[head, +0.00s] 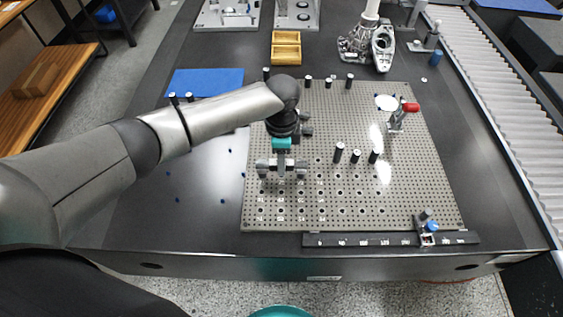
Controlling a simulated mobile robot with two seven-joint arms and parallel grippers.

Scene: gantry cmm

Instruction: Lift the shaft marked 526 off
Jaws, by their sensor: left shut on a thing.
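My left gripper (282,170) reaches down over the left part of the perforated metal plate (410,185). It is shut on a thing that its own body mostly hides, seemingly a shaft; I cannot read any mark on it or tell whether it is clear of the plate. Three dark shafts with pale tops, one of them here (355,156), stand upright on the plate right of the gripper. Several more, such as this shaft (328,82), stand along the plate's back edge. Their numbers are too small to read, so I cannot pick out 526. My right gripper is not in view.
A black scale bar (360,240) with a small blue-knobbed fitting lies along the plate's front edge. A red-tipped clamp (409,107) stands at the right of the plate. A blue mat (205,82) and a yellow tray (286,48) lie behind. A roller conveyor (500,110) runs at right.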

